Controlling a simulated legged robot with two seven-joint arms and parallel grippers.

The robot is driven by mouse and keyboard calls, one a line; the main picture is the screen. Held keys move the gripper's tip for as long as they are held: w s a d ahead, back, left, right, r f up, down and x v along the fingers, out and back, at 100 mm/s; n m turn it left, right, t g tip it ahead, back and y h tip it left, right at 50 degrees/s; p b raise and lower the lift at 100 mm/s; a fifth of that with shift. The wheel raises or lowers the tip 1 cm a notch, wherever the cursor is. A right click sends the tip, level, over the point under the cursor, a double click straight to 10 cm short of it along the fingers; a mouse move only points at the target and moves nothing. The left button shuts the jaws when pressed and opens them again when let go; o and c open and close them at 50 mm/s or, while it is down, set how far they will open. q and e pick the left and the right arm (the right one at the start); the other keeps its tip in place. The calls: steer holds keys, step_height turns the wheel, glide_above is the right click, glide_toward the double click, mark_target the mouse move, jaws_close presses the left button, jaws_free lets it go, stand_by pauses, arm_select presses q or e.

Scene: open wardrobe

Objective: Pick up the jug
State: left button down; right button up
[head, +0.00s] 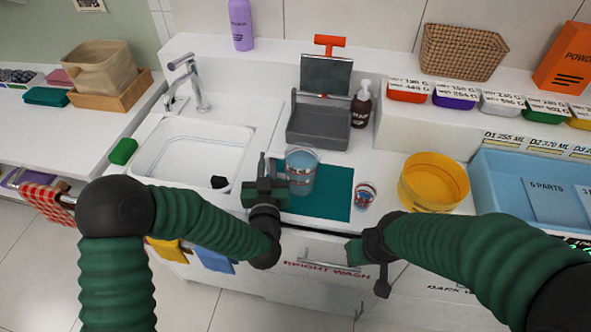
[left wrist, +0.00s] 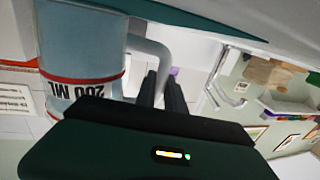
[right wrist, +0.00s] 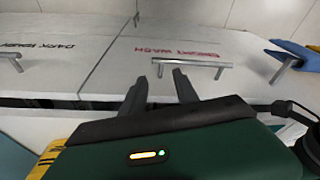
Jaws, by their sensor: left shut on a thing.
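The jug (head: 301,170) is a clear, light blue vessel with a red line and "200 ML" on its side. It stands on the teal mat (head: 335,196) in front of the grey rack. My left gripper (head: 266,176) is at the jug's left side, shut on its handle. In the left wrist view the jug (left wrist: 82,45) fills the upper left, and its pale handle (left wrist: 150,50) runs down to the dark fingers (left wrist: 162,90). My right gripper (right wrist: 160,80) is empty, its fingers apart, in front of the drawer handle (right wrist: 190,62) under the counter.
A small jar (head: 366,195) stands at the mat's right edge, with a yellow tub (head: 434,182) further right. The sink (head: 190,155) is to the left. A grey rack (head: 320,124) and a brown pump bottle (head: 361,105) stand behind the jug.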

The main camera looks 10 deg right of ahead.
arm_select(q)
steer(key=shift+r, duration=0.2)
stand_by(0.3)
